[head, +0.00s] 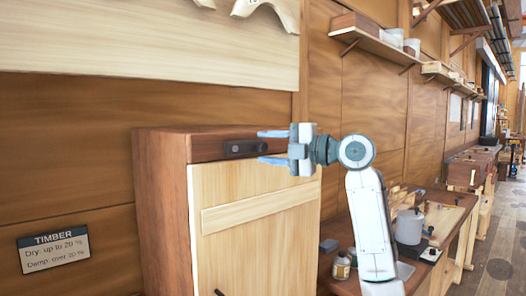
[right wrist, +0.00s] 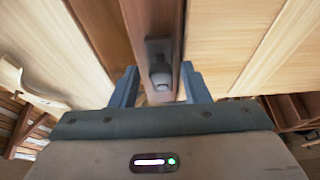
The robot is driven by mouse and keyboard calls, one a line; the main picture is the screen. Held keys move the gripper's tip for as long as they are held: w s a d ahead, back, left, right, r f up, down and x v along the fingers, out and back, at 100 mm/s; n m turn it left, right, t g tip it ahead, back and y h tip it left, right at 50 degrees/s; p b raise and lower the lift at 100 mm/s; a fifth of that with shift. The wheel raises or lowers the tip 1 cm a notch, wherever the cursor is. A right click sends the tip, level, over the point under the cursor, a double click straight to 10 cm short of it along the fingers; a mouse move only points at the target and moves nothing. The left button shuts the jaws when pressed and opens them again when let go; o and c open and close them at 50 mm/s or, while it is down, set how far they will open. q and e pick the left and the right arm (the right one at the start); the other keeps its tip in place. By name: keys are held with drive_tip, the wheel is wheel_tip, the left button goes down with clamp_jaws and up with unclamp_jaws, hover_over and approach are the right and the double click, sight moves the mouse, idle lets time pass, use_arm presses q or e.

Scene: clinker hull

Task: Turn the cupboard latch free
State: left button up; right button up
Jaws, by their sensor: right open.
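The cupboard (head: 163,190) has a dark reddish-brown case and a pale wooden door (head: 255,245) with a slanting batten. The latch (head: 245,148) is a small dark bar lying about level on the dark rail above the door. My right gripper (head: 262,147) is open at the latch's right end, one finger above and one below it in the head view. In the right wrist view the latch (right wrist: 160,72) shows as a dark plate with a rounded grey end, between the open fingers (right wrist: 160,88) with gaps on both sides. I cannot tell its exact depth between them. My left gripper is out of view.
A timber sign (head: 55,248) hangs on the wall left of the cupboard. A workbench (head: 455,215) with jars and a grey container (head: 409,226) stands to the right. A shelf (head: 375,42) is on the wall above. The space before the door is partly taken by my right arm.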

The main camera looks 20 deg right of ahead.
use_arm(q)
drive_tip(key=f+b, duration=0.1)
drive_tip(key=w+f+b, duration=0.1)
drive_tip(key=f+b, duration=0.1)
use_arm(e)
drive_tip(key=v, duration=0.9)
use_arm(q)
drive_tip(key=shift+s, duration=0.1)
